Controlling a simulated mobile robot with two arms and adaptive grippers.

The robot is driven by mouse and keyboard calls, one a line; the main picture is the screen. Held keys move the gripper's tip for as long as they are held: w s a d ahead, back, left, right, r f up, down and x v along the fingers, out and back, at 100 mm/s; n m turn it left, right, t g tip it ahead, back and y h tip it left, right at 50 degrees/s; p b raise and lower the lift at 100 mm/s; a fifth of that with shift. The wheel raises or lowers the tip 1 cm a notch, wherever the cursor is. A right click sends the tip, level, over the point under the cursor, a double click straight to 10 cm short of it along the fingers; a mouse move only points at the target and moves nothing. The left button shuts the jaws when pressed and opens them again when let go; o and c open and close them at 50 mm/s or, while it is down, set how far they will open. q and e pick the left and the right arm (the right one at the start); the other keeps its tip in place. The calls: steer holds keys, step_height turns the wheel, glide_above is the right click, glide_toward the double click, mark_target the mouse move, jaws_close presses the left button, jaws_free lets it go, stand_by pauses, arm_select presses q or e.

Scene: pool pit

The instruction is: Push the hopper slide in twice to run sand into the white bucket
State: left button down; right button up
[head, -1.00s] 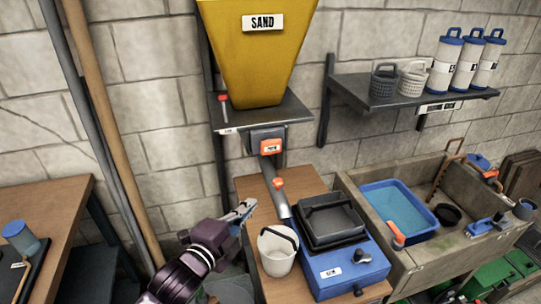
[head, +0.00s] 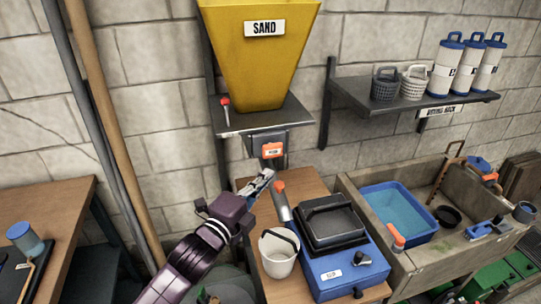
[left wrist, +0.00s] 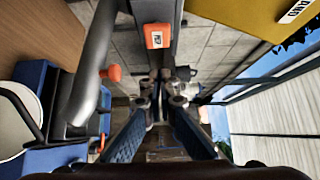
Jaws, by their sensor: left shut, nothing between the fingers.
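The yellow sand hopper (head: 257,60) hangs on the wall above a dark shelf. Its orange-faced slide (head: 272,150) sticks out under the shelf and also shows in the left wrist view (left wrist: 157,36). A grey spout (head: 283,208) with an orange knob slopes down below it. The white bucket (head: 279,255) stands upright on the wooden table under the spout's end; its inside is mostly hidden. It shows partly in the left wrist view (left wrist: 12,125). My left gripper (head: 268,174) is shut and empty, just below the slide and apart from it, in front of the upper spout.
A blue device with a black tray (head: 335,225) stands right of the bucket. A stone sink (head: 357,190) holds a blue water basin (head: 397,208). Poles (head: 105,130) lean on the wall at left. A wall shelf (head: 400,100) carries baskets and canisters.

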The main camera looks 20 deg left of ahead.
mark_target(278, 151)
arm_select(q)
steer(key=w, duration=0.2)
steer(key=w+p, duration=0.1)
steer(key=w, duration=0.2)
steer(key=w+p, duration=0.1)
steer(key=w, duration=0.1)
steer(key=shift+w+a, duration=0.6)
steer(key=shift+w, duration=0.05)
